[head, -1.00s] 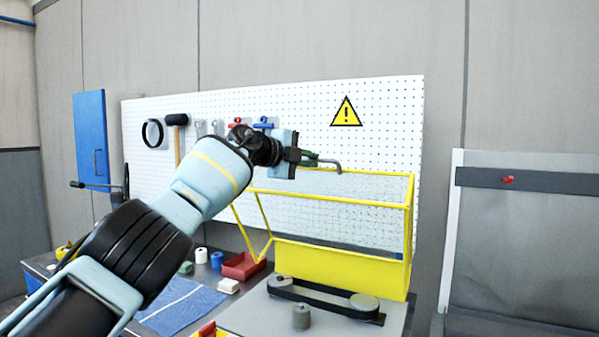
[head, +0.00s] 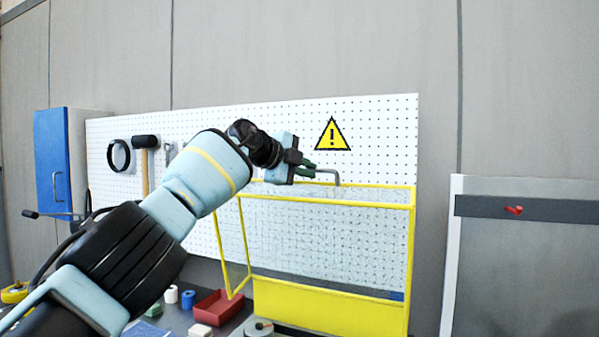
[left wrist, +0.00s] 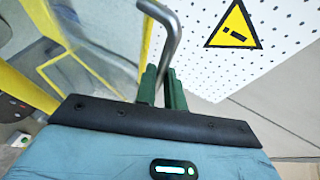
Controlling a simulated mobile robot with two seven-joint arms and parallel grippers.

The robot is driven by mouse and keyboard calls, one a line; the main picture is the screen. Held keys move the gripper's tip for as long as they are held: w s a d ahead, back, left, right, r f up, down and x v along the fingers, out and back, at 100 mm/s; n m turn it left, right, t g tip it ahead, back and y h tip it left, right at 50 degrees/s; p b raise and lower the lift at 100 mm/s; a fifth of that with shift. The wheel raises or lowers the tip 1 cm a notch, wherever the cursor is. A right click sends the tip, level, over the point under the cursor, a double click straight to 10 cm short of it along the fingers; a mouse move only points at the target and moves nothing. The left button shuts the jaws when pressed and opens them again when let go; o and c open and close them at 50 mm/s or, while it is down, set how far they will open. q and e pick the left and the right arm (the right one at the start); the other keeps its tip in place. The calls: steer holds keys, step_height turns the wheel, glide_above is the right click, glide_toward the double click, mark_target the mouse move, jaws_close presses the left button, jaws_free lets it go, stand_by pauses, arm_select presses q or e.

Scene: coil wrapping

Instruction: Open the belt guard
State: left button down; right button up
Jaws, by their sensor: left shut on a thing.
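The belt guard (head: 330,306) is a yellow frame with a clear mesh face and a solid yellow lower panel. It stands raised in front of the pegboard in the head view, and part of its frame shows in the left wrist view (left wrist: 32,85). A grey bent metal handle (head: 329,171) rises at its top edge; it also shows in the left wrist view (left wrist: 172,32). My left gripper (head: 309,169) is shut on this handle, its green fingers (left wrist: 161,92) on either side of the bar. My right gripper is not in view.
A white pegboard (head: 390,130) with a yellow warning sign (head: 332,135) and hanging tools is behind the guard. A red bin (head: 217,306) and small parts stand on the bench below. A blue cabinet (head: 52,160) is at left, a grey panel (head: 530,260) at right.

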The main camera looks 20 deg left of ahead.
arm_select(q)
steer(key=shift+r, duration=0.75)
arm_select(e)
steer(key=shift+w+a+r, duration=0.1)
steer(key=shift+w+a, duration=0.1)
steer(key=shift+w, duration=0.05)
arm_select(q)
steer(key=c, duration=1.5)
jaws_free()
steer(key=shift+s+f, duration=0.1)
steer(key=shift+f, duration=0.2)
steer(key=shift+a+r, duration=0.1)
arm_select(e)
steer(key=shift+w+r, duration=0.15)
